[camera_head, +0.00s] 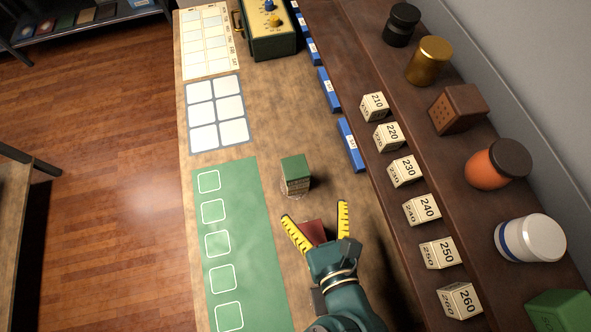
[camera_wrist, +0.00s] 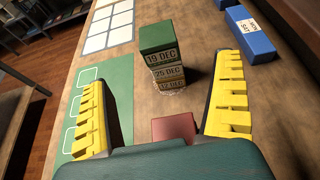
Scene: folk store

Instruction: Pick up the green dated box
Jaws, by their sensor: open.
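A green-topped box (camera_head: 294,168) stands on the wooden table, right of the green mat. In the wrist view the green dated box (camera_wrist: 160,42) reads "19 DEC" and tops a small stack, above a block reading "25 DEC" (camera_wrist: 168,74) and a lower one, partly readable as "DEC". My gripper (camera_head: 316,211) has its yellow toothed fingers spread wide and empty. It is on the near side of the stack, apart from it. In the wrist view the stack shows beyond and between the fingertips (camera_wrist: 159,72).
A red block (camera_head: 314,231) lies between my fingers, low on the table. The green mat (camera_head: 245,240) with white squares is at left. Blue blocks (camera_head: 350,145) line the shelf edge at right; numbered cubes (camera_head: 404,170) and jars stand on the shelf.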

